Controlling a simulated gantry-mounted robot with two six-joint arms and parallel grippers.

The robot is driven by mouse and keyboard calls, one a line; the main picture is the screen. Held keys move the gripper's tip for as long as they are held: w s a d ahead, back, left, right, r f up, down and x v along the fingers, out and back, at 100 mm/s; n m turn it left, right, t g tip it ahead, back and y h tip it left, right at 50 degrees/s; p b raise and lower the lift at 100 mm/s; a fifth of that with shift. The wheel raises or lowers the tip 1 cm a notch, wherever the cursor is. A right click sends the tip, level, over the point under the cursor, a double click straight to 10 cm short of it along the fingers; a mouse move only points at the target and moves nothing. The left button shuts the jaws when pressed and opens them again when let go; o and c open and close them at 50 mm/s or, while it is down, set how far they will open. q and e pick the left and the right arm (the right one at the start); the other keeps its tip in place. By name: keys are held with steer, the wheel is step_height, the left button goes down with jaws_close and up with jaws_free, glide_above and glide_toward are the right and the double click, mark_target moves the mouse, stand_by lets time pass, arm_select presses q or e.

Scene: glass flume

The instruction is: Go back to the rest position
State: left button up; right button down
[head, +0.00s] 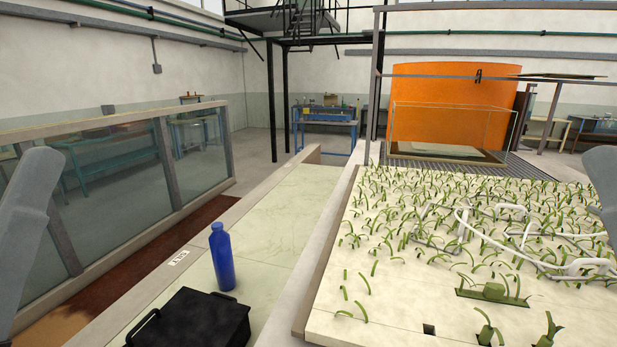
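Only grey parts of my two arms show in the head view, one at the left edge and one at the right edge. Neither of my grippers is in view, so their fingers and anything in them cannot be seen. No object is seen in contact with the visible arm parts.
A blue bottle (222,258) stands upright on the pale ledge (278,212), beside a black box (195,322) with handles. Right is a pale planted bed (390,315) with green shoots and white tubing frames (580,265). A glass-walled flume (110,170) runs along the left.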

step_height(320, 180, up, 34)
steer(key=p, duration=3.1)
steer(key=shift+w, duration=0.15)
